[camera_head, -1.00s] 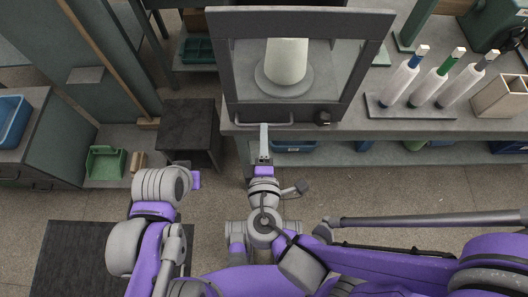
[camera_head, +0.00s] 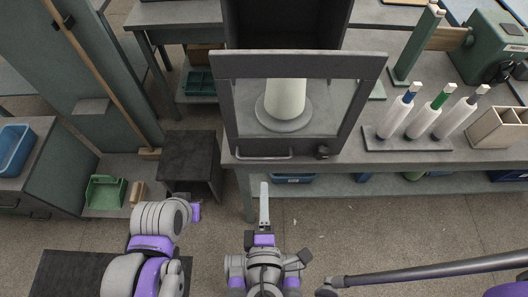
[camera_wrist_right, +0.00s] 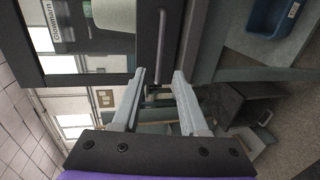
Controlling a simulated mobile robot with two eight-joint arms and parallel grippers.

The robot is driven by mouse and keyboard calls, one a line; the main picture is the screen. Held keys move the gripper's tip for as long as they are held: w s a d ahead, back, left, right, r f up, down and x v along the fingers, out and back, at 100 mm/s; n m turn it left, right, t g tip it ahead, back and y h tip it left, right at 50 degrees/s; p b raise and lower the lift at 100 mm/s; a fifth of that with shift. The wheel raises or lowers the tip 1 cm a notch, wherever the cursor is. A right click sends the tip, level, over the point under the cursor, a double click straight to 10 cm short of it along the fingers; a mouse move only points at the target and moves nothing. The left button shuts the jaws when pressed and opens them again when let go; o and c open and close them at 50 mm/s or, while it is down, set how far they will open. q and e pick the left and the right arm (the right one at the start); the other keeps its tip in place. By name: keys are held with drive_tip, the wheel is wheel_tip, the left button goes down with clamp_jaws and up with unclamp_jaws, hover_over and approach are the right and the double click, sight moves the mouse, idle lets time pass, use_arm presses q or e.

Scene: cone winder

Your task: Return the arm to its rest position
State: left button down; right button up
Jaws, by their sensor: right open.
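My right gripper (camera_head: 264,190) is in front of the cone winder's dark windowed door (camera_head: 224,110). Its fingers point toward the door's bar handle (camera_head: 263,155), with a gap between them. In the right wrist view the two fingers (camera_wrist_right: 160,80) stand apart with nothing between them, and the handle (camera_wrist_right: 157,45) shows beyond their tips. My left arm is bent at the lower left; only the purple end of its gripper (camera_head: 196,212) shows, and its fingers are hidden.
A white cone (camera_head: 285,98) stands behind the door window. A rack (camera_head: 410,143) of several capped tubes and a beige divided box (camera_head: 497,130) are on the bench at right. A dark stool (camera_head: 188,158) and green caddy (camera_head: 105,193) are at left. Floor before the bench is clear.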

drive_tip(key=w+d+f+m+g+h+p, duration=0.3)
drive_tip(key=d+m+g+p, duration=0.15)
drive_tip(key=d, duration=0.45)
drive_tip(key=d+r+m+g+y+p, duration=0.3)
drive_tip(key=d+r+m+g+p, duration=0.2)
drive_tip(key=m, duration=0.8)
drive_tip(key=d+r, duration=0.2)
drive_tip(key=d, duration=0.1)
drive_tip(key=shift+s+d+r+g, duration=0.3)
drive_tip(key=shift+s+r+g, duration=0.05)
drive_tip(key=shift+r, duration=0.05)
